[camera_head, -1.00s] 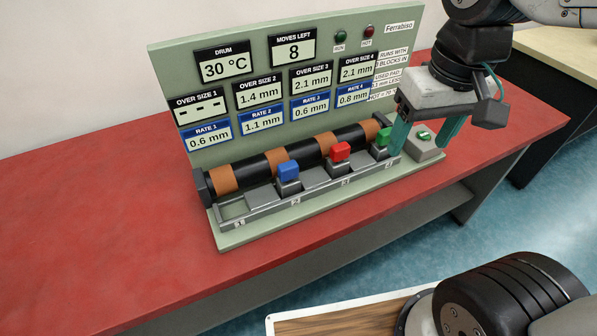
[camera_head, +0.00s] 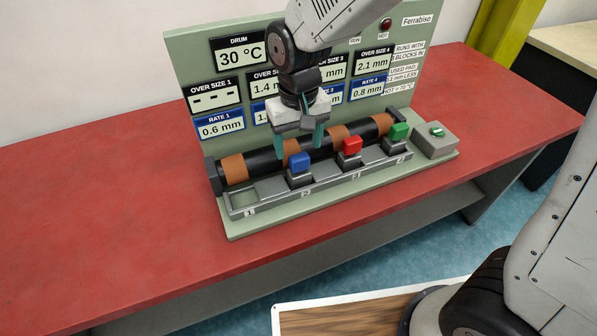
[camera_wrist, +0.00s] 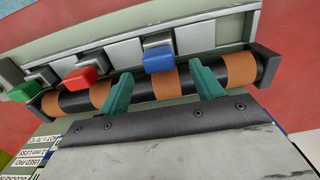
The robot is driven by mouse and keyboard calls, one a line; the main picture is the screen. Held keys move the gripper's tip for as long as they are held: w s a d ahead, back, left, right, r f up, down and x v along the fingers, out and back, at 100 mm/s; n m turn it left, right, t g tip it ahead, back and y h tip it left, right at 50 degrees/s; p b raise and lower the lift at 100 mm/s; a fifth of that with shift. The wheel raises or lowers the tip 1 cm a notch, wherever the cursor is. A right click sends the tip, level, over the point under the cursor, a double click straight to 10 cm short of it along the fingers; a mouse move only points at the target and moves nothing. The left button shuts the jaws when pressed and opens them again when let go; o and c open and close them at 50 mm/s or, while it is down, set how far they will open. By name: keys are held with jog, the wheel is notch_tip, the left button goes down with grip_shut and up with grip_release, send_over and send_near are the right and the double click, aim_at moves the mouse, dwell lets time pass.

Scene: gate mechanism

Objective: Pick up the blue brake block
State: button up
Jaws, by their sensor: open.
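The blue brake block (camera_head: 300,161) sits in slot 2 of the grey tray (camera_head: 272,191), in front of the drum. In the wrist view the blue block (camera_wrist: 158,59) lies beyond the fingertips, between them sideways. My gripper (camera_head: 299,151) is open and empty, with its teal fingers pointing down above and behind the block, near the drum. The wrist view shows both fingers of my gripper (camera_wrist: 160,80) apart over the drum. No contact with the block is visible.
The red block (camera_head: 350,146) and green block (camera_head: 398,132) stand in slots to the right. Slot 1 (camera_head: 243,198) is empty. The drum (camera_head: 262,162) and upright panel (camera_head: 185,85) stand behind. A switch box (camera_head: 435,140) is at the right. The red table (camera_head: 120,210) is clear at left.

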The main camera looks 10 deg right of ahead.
aim_at(299, 156)
notch_tip(299, 156, down, 4)
jog(key=shift+f, duration=0.25)
jog(key=shift+c, duration=0.3)
grip_shut()
jog(key=shift+r, duration=0.15)
